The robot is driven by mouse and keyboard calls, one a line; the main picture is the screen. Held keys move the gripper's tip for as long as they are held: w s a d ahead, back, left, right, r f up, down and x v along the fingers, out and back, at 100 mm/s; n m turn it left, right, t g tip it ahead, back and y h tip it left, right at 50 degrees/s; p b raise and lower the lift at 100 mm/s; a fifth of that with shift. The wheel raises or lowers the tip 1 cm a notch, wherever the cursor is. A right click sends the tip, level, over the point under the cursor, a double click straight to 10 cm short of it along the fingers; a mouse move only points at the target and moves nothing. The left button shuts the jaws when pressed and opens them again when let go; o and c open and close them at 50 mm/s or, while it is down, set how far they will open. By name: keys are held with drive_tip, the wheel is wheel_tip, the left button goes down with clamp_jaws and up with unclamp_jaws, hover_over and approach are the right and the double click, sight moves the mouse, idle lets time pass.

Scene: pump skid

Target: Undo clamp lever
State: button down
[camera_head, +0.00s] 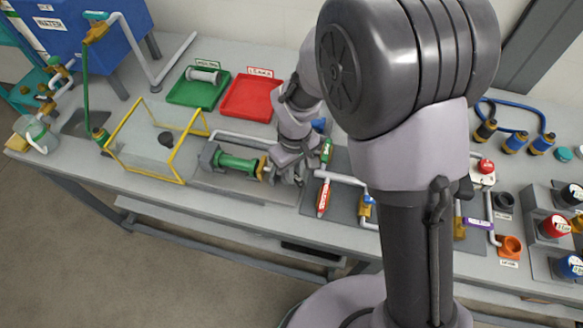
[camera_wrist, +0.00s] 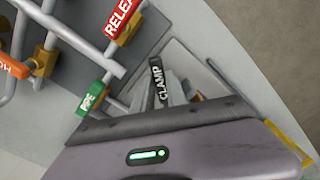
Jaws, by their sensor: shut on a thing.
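The clamp lever (camera_wrist: 157,82) is a black bar with white CLAMP lettering, seen in the wrist view just beyond my gripper body. My gripper (camera_wrist: 168,97) is shut on it, with the grey fingers partly hidden by the gripper housing. In the head view, my gripper (camera_head: 287,177) is low over the bench at the right end of the green pump piece (camera_head: 236,164). My wrist hides the clamp lever there.
The red RELEASE lever (camera_wrist: 121,18) and green PIPE lever (camera_wrist: 92,99) stand close on pipes. A yellow-framed guard (camera_head: 143,172) stands left of the pump piece. A green tray (camera_head: 180,97) and red tray (camera_head: 240,104) lie behind.

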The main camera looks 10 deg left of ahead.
drive_tip(key=n, duration=0.1)
drive_tip(key=n+p, duration=0.1)
drive_tip(key=n, duration=0.1)
drive_tip(key=shift+w+d+r+n+p, duration=0.1)
drive_tip(key=shift+w+d+n+p, duration=0.15)
drive_tip(key=shift+w+n+p, duration=0.1)
drive_tip(key=shift+w+d+n+p, duration=0.1)
drive_tip(key=shift+w+n+p, duration=0.25)
drive_tip(key=shift+n, duration=0.6)
drive_tip(key=shift+w+n+p, duration=0.1)
drive_tip(key=shift+n+p, duration=0.3)
drive_tip(key=shift+n, duration=0.5)
drive_tip(key=c, duration=1.6)
unclamp_jaws()
wheel_tip(320, 180, up, 17)
drive_tip(key=p, duration=0.5)
drive_tip(key=shift+r, duration=0.15)
